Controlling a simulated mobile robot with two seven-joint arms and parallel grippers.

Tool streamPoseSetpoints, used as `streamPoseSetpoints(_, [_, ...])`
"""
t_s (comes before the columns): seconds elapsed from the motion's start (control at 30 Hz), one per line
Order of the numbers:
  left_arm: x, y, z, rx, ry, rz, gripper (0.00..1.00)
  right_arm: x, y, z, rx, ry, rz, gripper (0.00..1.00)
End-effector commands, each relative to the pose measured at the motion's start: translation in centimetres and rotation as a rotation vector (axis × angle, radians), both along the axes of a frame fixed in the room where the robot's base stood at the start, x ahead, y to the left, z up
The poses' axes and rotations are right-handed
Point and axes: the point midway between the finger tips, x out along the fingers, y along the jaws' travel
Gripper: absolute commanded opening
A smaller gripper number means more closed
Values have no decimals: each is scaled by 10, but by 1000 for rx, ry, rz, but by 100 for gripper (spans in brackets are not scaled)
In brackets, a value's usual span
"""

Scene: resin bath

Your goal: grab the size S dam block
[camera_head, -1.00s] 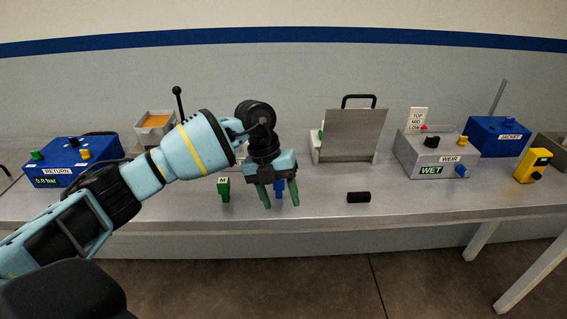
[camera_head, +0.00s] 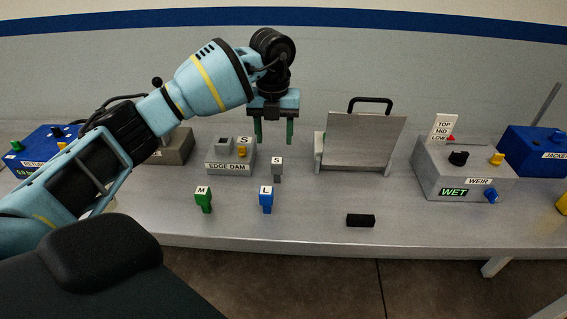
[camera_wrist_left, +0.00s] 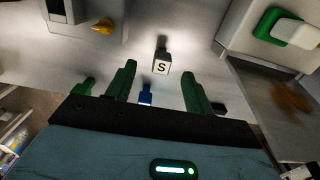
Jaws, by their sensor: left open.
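The fingers also show in the left wrist view (camera_wrist_left: 158,75), apart from the block. My right gripper is not in view.
A green M block (camera_head: 203,201) and blue L block (camera_head: 266,200) stand nearer the front edge. The EDGE DAM box (camera_head: 228,168) is behind left. A grey plate stand with a handle (camera_head: 360,140) is to the right. A black bar (camera_head: 360,220) lies in front of it.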

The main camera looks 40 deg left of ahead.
Motion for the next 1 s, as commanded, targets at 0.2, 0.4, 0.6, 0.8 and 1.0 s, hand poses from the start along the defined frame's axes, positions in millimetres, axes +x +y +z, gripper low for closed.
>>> streamPoseSetpoints(0.2, [-1,-1,-15,0,2,-1,53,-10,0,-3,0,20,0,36])
streamPoseSetpoints(0.4, [-1,-1,-27,0,0,-1,53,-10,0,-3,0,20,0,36])
streamPoseSetpoints(0.6, [-4,-7,-40,0,2,-3,53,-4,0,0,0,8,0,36])
streamPoseSetpoints(0.8, [-7,-14,-66,-1,1,0,53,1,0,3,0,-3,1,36])
streamPoseSetpoints(1.0, [-6,-14,-78,0,-1,-1,53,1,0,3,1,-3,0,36])
